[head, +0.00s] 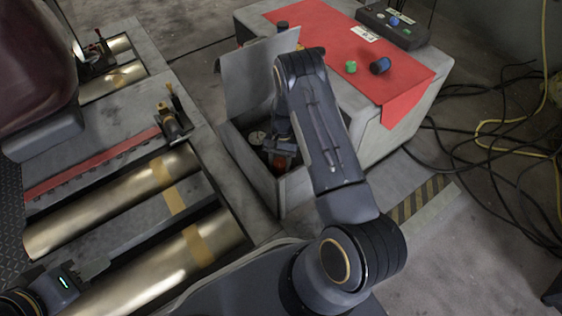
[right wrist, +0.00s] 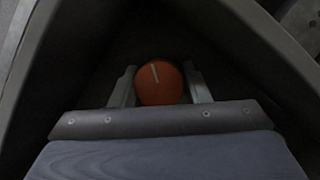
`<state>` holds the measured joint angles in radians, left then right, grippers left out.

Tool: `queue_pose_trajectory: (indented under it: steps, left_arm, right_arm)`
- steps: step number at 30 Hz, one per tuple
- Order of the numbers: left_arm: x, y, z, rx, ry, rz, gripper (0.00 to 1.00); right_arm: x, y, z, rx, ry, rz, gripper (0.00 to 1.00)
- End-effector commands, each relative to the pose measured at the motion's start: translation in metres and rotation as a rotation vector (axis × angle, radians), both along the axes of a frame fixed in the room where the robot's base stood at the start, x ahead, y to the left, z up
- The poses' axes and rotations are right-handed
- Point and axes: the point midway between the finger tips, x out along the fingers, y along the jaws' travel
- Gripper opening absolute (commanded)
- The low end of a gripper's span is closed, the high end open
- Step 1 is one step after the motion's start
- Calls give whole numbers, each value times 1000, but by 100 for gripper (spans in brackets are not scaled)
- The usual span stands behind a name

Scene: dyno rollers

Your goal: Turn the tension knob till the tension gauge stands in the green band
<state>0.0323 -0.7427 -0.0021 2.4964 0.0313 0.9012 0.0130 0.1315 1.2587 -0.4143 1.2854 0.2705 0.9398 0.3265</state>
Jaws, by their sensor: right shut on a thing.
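The tension knob (right wrist: 161,84) is round and orange with a pale pointer line on top, and it sits deep in a dark recess in the right wrist view. My right gripper (right wrist: 160,90) has one finger on each side of it and is shut on it. In the head view the knob (head: 280,163) shows as a small orange patch below my right gripper (head: 281,158), inside an open grey box. The tension gauge (head: 256,137) is a pale dial inside the box; its needle and green band are too small to read. My left gripper (head: 62,283) is at the lower left; its fingertips are unclear.
The box lid (head: 250,78) stands open behind the recess. A red mat (head: 350,50) on the bench carries a green piece (head: 351,67) and a dark blue cylinder (head: 380,65). Metal rollers (head: 110,205) lie to the left. Cables (head: 500,130) cover the floor at right.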

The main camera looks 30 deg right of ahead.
Motion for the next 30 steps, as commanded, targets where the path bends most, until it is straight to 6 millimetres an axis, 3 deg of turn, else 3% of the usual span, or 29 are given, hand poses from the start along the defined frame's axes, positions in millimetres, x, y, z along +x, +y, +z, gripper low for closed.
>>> queue_pose_trajectory:
  steps: [9, 25, 26, 30]
  left_arm:
    - [0, 0, 0, 0, 0, 0, 36]
    - [0, 0, 0, 0, 0, 0, 36]
    - [0, 0, 0, 0, 0, 0, 36]
    - [0, 0, 0, 0, 0, 0, 36]
  right_arm:
    - [-7, 1, -2, 5, 20, 119, 20]
    - [-7, 1, -1, 5, 20, 139, 20]
    - [-6, 1, -2, 5, 20, 139, 45]
    - [-5, 1, -1, 4, 14, 138, 63]
